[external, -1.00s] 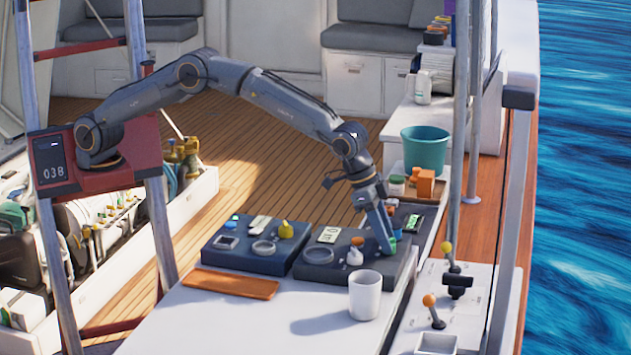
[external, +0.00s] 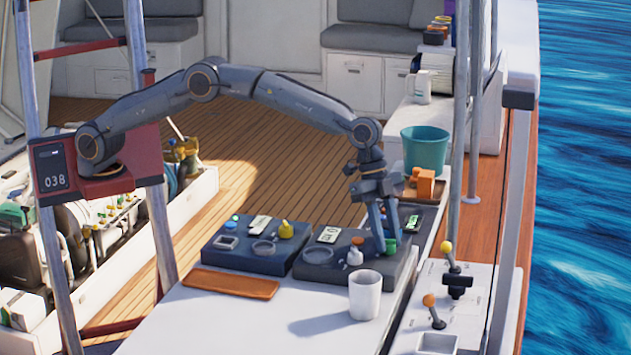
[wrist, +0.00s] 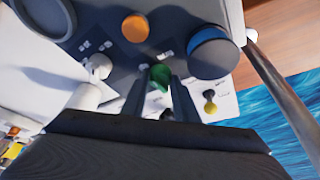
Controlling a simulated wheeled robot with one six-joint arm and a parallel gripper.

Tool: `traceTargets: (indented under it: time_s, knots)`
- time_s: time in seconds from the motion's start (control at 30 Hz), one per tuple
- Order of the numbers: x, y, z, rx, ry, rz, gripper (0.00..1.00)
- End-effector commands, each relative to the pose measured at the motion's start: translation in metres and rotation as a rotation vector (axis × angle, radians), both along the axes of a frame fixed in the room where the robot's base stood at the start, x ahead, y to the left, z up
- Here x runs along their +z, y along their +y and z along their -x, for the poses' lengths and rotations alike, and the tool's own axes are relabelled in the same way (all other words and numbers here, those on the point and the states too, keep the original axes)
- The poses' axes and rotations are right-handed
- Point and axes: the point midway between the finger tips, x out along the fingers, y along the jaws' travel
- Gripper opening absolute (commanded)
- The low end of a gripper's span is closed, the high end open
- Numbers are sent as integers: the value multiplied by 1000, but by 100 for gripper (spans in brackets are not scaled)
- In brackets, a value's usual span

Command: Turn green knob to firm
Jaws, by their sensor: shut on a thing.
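The green knob (external: 390,246) sits at the right end of the dark grey panel box (external: 352,272) on the white counter. In the wrist view the green knob (wrist: 160,76) shows between the two fingers. My gripper (external: 386,246) points down over it and is shut on it, with a finger on each side. The fingers hide part of the knob in the external view. Small labels show beside the knob in the wrist view, too blurred to read.
A white mug (external: 365,295) stands in front. A second blue panel box (external: 250,250) and a brown tray (external: 231,283) lie to the left. A teal bucket (external: 425,150) is behind.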

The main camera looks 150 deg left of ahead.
Motion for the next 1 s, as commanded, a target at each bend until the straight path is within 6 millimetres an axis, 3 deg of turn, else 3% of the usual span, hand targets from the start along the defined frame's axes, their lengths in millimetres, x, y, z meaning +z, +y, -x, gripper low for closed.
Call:
traceTargets:
  time_s: [0.5, 1.0]
  knots:
    - [-2, 4, -1, -454, -1, -1, 4]
    - [-1, 5, -1, -620, 0, -2, 4]
